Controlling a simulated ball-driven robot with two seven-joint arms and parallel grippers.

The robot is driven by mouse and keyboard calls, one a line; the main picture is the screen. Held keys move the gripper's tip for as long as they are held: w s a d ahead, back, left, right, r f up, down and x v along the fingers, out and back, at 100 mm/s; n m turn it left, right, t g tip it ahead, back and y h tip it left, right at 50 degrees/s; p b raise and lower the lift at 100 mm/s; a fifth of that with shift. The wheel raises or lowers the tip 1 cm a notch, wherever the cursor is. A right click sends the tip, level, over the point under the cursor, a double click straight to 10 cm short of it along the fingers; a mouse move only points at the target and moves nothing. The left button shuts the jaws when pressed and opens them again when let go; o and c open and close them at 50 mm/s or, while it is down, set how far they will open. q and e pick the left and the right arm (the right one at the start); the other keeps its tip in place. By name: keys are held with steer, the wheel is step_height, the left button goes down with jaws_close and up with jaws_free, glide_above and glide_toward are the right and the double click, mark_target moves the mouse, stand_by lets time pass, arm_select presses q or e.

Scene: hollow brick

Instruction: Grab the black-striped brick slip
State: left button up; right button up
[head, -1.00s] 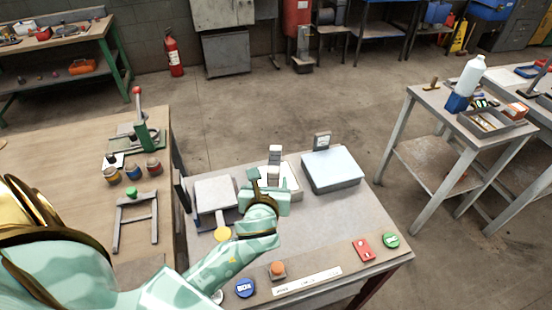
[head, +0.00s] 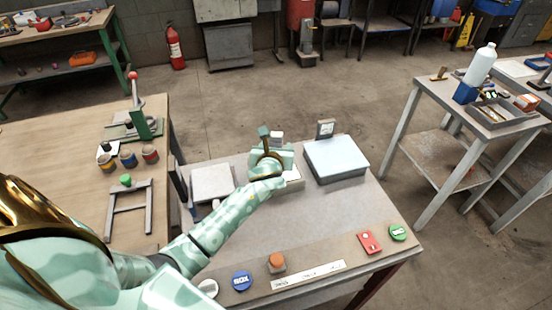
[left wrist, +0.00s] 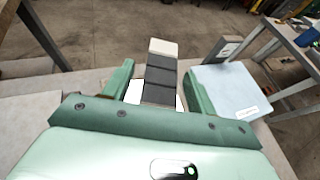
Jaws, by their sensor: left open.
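The black-striped brick slip (left wrist: 160,78) shows in the left wrist view as a narrow piece with dark grey bands and a pale end. It lies between the two green fingers of my open left gripper (left wrist: 158,90), with its far end beyond them. In the head view, only its pale end (head: 277,138) shows behind my left gripper (head: 272,152), which hides the rest. A white tray or block (head: 292,178) lies under or beside it, partly covered by the gripper. I cannot tell whether the fingers touch the slip. My right gripper is out of view.
A pale blue-topped scale (head: 336,160) stands close right of the gripper, and a grey plate (head: 211,182) stands left. Buttons, including an orange one (head: 277,261), line the front edge.

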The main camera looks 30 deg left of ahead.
arm_select(q)
steer(key=shift+s+r, duration=0.1)
jaws_close()
